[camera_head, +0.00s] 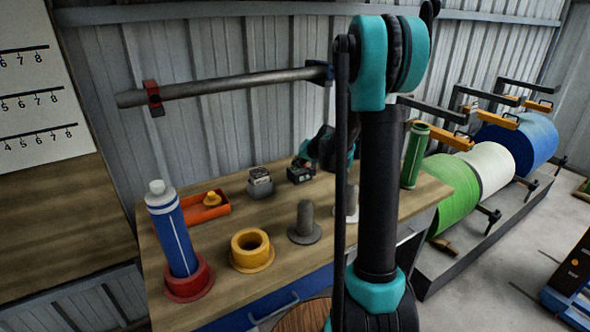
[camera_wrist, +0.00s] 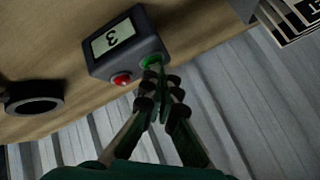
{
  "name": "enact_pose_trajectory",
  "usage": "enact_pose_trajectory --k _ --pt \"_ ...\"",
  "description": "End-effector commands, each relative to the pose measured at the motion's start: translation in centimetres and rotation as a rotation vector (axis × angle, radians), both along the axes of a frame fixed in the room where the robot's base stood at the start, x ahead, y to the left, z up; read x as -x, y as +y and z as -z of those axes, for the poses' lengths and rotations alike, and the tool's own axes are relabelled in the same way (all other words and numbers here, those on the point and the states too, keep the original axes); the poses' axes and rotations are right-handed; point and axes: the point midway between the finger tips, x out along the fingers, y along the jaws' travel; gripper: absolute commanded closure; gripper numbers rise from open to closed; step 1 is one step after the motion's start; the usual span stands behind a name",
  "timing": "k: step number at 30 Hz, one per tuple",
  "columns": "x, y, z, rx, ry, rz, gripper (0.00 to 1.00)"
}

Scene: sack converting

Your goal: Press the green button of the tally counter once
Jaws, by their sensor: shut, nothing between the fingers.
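The tally counter (camera_wrist: 128,45) is a dark grey box with a display reading 3. It has a red button (camera_wrist: 122,79) and a green button (camera_wrist: 152,61) side by side on its front. My gripper (camera_wrist: 158,70) is shut and empty, its fingertips at the green button and covering part of it. I cannot tell whether they touch or press it. In the head view the counter (camera_head: 299,173) stands on the wooden bench, with my gripper (camera_head: 304,163) just by its right side; my arm hides part of the bench there.
An orange tray (camera_head: 205,211), a blue roll (camera_head: 174,240) in a red base, a yellow ring (camera_head: 250,246) and a grey spindle (camera_head: 304,222) share the bench. A corrugated wall (camera_head: 220,60) stands behind.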

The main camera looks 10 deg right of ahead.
Motion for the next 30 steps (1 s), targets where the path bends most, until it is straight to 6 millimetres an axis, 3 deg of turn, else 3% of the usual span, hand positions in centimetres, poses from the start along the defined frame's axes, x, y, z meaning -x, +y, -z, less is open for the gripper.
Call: enact_pose_trajectory --k 16,30 --pt "0.0 0.0 0.1 0.0 0.0 0.0 1.0" --pt "0.0 0.0 -1.5 0.0 0.0 0.0 1.0"
